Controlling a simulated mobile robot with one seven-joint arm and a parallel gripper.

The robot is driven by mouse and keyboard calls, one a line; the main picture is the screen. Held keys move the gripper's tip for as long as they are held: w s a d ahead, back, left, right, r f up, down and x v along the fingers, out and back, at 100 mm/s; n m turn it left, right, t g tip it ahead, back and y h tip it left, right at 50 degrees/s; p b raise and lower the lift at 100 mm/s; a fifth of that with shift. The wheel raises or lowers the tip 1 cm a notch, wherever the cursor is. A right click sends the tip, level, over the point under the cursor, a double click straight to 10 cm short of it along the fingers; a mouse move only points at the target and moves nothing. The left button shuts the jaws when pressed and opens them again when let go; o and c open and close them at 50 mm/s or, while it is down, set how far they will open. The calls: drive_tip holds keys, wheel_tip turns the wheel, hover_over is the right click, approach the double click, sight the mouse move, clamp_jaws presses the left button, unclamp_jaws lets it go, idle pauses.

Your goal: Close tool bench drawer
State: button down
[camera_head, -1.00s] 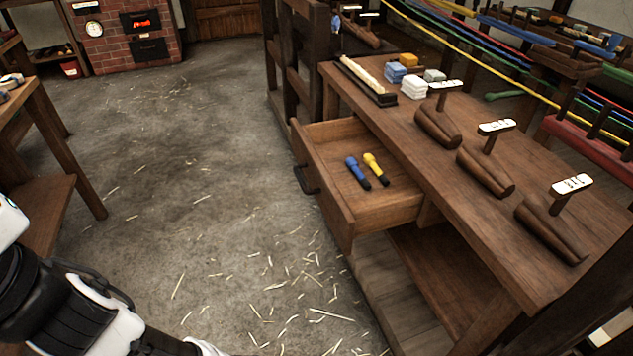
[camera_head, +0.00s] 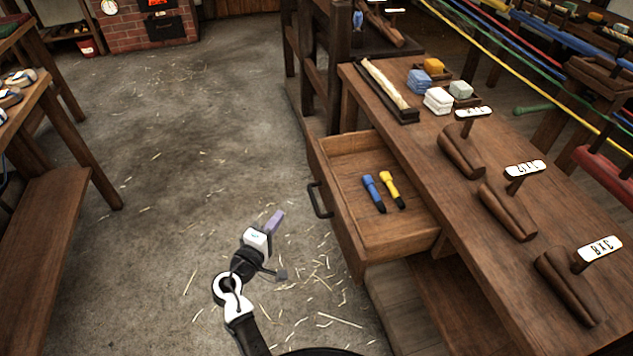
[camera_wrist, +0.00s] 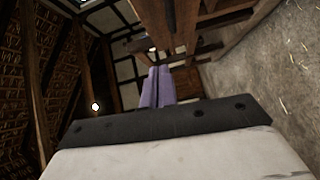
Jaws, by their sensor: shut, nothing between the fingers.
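The tool bench (camera_head: 455,215) stands on the right, and its wooden drawer (camera_head: 345,220) is pulled well out toward the left. The drawer's dark handle (camera_head: 319,200) is on its front face. Inside lie a blue tool (camera_head: 373,192) and a yellow tool (camera_head: 391,188). My gripper (camera_head: 276,221) is left of the drawer front in the head view, apart from the handle, over the floor. Its purple fingers are together and empty; they also show in the wrist view (camera_wrist: 157,88).
On the bench top are a long tray (camera_head: 388,92), coloured blocks (camera_head: 437,98) and several wooden cones (camera_head: 508,210) with tags. A second table (camera_head: 40,140) stands at the left. The straw-strewn floor (camera_head: 200,150) between them is clear.

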drive_tip(key=d+f, duration=0.1)
drive_tip(key=d, duration=0.1)
drive_tip(key=h+p, duration=0.1)
drive_tip(key=p, duration=0.2)
approach(326, 189)
drive_tip(key=w+a, duration=0.2)
drive_tip(key=w, duration=0.2)
drive_tip(key=d, duration=0.1)
drive_tip(key=w+d, duration=0.1)
drive_tip(key=d+p, duration=0.1)
drive_tip(key=shift+w+d+r, duration=0.3)
drive_tip(key=shift+w+d+f, duration=0.1)
drive_tip(key=shift+w+d, duration=0.05)
drive_tip(key=shift+d, duration=0.2)
drive_tip(key=shift+d, duration=0.1)
drive_tip(key=shift+w+d, duration=0.1)
drive_tip(key=shift+d, duration=0.15)
drive_tip(key=w+d+b, duration=0.1)
drive_tip(key=w+d, duration=0.1)
drive_tip(key=d, duration=0.4)
drive_tip(key=w+d+b, duration=0.1)
drive_tip(key=w+d, duration=0.1)
drive_tip(key=d, duration=0.4)
drive_tip(key=w+d+b, duration=0.1)
drive_tip(key=w+d, duration=0.1)
drive_tip(key=d, duration=0.4)
drive_tip(key=shift+d, duration=0.4)
drive_tip(key=shift+w+d, duration=0.2)
drive_tip(key=shift+d, duration=0.4)
